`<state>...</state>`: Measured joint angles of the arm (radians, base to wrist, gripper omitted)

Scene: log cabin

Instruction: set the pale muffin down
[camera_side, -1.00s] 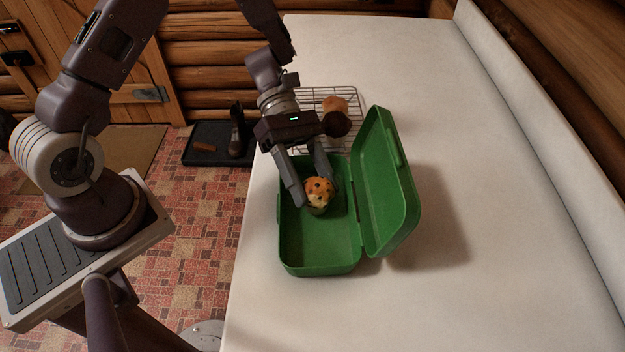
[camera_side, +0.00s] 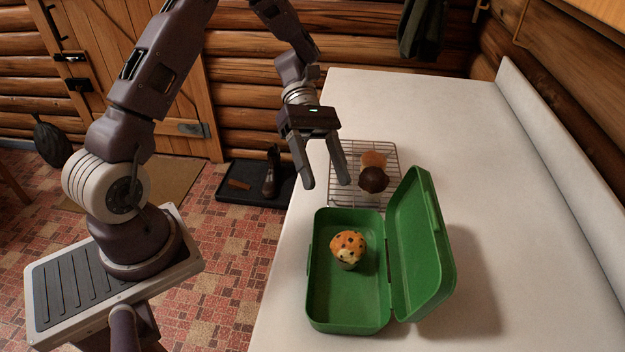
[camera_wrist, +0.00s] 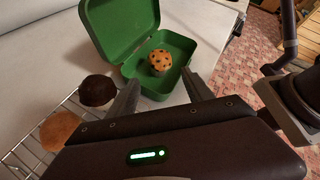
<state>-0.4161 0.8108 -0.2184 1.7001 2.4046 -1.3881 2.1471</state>
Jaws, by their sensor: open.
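A pale, spotted muffin (camera_side: 348,247) with an orange-tan top sits in the open green lunch box (camera_side: 331,315), in its base towards the back. It also shows in the wrist view (camera_wrist: 160,61), inside the box (camera_wrist: 113,28) and clear of the walls. My gripper (camera_side: 327,185) is open and empty, above and behind the box, near the front left corner of the wire rack. In the wrist view my fingers (camera_wrist: 163,92) are spread apart with nothing between them, short of the muffin.
A dark brown muffin (camera_side: 373,180) and a tan muffin (camera_side: 373,159) are on the wire rack (camera_side: 345,150) behind the box. The box's lid (camera_side: 422,245) stands open on the right. The white counter (camera_side: 520,190) is clear farther right.

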